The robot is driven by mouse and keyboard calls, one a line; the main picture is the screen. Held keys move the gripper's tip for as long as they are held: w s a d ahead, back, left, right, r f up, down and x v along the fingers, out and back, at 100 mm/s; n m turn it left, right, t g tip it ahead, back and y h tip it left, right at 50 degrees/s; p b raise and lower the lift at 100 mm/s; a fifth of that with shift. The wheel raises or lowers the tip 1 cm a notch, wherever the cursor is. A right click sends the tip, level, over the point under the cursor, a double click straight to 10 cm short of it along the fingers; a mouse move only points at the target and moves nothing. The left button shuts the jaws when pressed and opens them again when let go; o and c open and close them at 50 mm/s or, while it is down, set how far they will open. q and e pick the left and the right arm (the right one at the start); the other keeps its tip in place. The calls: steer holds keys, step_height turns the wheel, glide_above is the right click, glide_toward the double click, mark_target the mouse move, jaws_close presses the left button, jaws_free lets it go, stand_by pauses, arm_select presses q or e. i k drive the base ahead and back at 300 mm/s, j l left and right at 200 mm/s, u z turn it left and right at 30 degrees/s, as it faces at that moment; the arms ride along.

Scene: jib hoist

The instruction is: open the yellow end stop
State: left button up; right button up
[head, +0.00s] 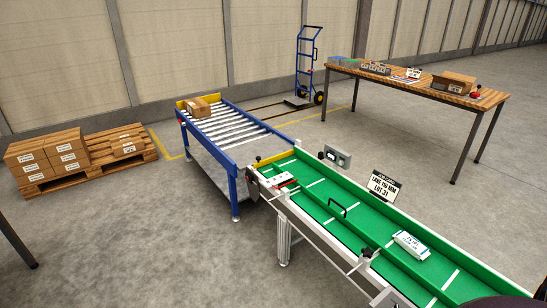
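A yellow bar (274,157) lies across the far end of the green belt conveyor (325,193), with a small black knob near its left end. It appears to be closed across the belt end. Another yellow plate (212,98) stands across the far end of the blue-framed roller conveyor (222,128), behind a small carton. I cannot tell from this view which of the two is the end stop. Neither of my grippers is in view.
Cartons on pallets (95,160) are left; a wooden table (420,86) is right.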

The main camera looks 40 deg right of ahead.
mark_target(268, 161)
steer(key=i+z, duration=0.1)
steer(key=z, duration=0.35)
steer(key=i+j+z, duration=0.2)
steer(key=i+z, duration=0.15)
steer(key=i+j+z, duration=0.45)
steer(key=i+j, duration=1.2)
steer(key=i, duration=0.15)
